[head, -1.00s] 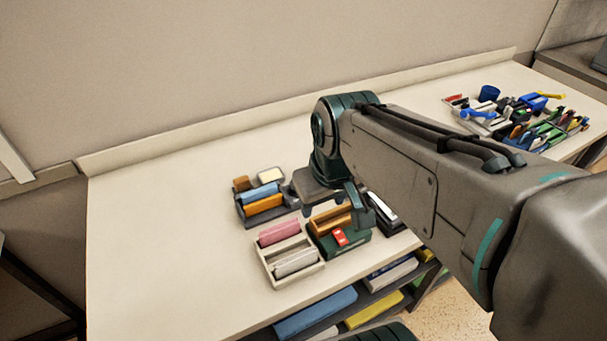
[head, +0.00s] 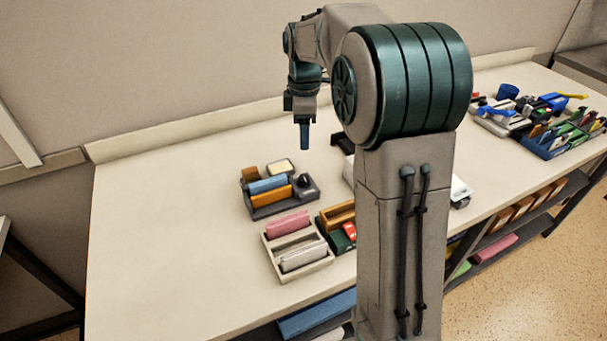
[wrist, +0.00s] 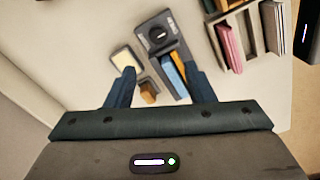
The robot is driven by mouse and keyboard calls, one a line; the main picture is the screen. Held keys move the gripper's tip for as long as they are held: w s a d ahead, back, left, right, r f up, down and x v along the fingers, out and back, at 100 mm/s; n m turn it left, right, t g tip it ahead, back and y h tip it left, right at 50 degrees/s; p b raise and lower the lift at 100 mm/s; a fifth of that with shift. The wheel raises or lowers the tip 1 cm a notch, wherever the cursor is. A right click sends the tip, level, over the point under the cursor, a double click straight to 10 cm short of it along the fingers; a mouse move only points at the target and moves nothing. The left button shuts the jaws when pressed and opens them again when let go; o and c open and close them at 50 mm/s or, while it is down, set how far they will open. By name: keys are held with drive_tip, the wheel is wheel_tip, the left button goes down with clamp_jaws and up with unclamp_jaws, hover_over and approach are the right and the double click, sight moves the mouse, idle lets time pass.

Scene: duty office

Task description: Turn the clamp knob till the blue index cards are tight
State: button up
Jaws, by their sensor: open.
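The dark grey clamp box (head: 276,209) stands on the table and holds a row of blue index cards (head: 268,185) and a row of orange cards (head: 270,197). A dark round clamp knob (head: 304,181) sits at the box's right end. In the wrist view the knob (wrist: 159,35) shows beyond my fingers, with the blue cards (wrist: 171,74) nearer. My gripper (wrist: 163,88) is open and empty, its fingers spread above the table. In the head view my gripper (head: 304,140) hangs behind the box, apart from it. I cannot tell how tight the blue cards are.
A beige box (head: 268,246) with pink and pale cards stands in front, beside a wooden-edged green box (head: 344,240). A pale pad (head: 281,168) and a small brown block (head: 250,173) lie behind the clamp box. The left tabletop (head: 150,220) is clear. My arm hides part of the middle.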

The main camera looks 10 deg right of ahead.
sight(304, 178)
drive_tip(key=f, duration=0.4)
drive_tip(key=f+p, duration=0.1)
drive_tip(key=f, duration=0.9)
drive_tip(key=shift+w+f, duration=0.1)
drive_tip(key=shift+w, duration=0.15)
drive_tip(key=c, duration=1)
